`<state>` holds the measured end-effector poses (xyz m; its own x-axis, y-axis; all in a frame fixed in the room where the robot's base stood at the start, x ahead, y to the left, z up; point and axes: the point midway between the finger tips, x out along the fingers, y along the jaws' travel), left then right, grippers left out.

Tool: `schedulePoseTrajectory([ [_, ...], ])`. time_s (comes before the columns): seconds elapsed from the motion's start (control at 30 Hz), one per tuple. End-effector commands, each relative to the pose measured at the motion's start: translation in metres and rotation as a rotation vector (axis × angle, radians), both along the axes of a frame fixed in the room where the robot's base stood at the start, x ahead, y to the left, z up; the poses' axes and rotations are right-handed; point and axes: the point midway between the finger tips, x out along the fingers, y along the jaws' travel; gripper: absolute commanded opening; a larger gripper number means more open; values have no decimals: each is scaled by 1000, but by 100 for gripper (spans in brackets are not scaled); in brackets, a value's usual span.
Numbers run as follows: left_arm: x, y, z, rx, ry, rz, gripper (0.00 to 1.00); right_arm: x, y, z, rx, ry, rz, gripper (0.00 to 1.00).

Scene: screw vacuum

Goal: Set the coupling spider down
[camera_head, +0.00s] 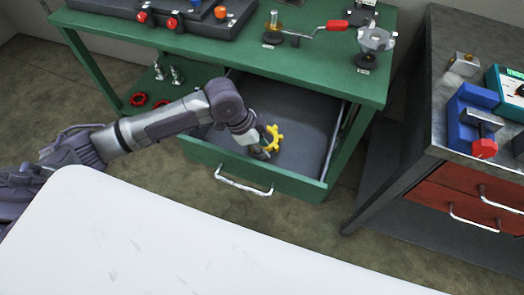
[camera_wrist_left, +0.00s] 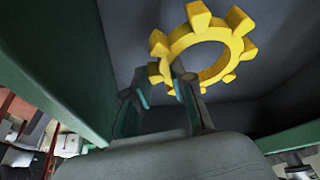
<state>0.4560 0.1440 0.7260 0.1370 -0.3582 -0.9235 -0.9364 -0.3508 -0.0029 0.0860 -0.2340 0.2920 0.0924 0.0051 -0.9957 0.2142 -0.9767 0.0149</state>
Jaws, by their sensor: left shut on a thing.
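The coupling spider (camera_head: 274,138) is a yellow ring with several blunt teeth around its outside. My left gripper (camera_head: 261,152) is shut on its rim inside the open green drawer (camera_head: 300,177). In the left wrist view the spider (camera_wrist_left: 207,27) stands out beyond the fingers of my left gripper (camera_wrist_left: 165,82), tilted, with its hole open. The drawer's grey floor lies behind it. I cannot tell whether the spider touches the floor. My right gripper is not in view.
The drawer sits under a green workbench (camera_head: 225,45) carrying a black case and metal tools. Its front wall and handle (camera_head: 243,187) face me. Red handwheels (camera_head: 138,99) lie on a lower shelf. A dark cabinet with a blue vise (camera_head: 470,112) stands at right. The drawer's right side is empty.

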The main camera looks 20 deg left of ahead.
Motion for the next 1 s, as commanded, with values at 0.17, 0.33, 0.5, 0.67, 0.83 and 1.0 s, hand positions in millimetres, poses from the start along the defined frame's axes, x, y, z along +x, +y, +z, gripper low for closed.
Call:
schedulePoseTrajectory([
  [0.17,-1,0,-27,1,3,0,0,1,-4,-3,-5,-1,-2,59],
  [0.33,0,0,-28,1,0,0,0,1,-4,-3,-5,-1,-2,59],
  [0.5,0,0,-30,1,0,0,0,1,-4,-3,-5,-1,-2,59],
  [0.67,0,0,-31,1,0,0,45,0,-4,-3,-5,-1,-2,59],
  [0.83,0,0,-31,1,0,0,49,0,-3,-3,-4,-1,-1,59],
  [1.0,0,0,-29,1,0,0,49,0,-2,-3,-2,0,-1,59],
])
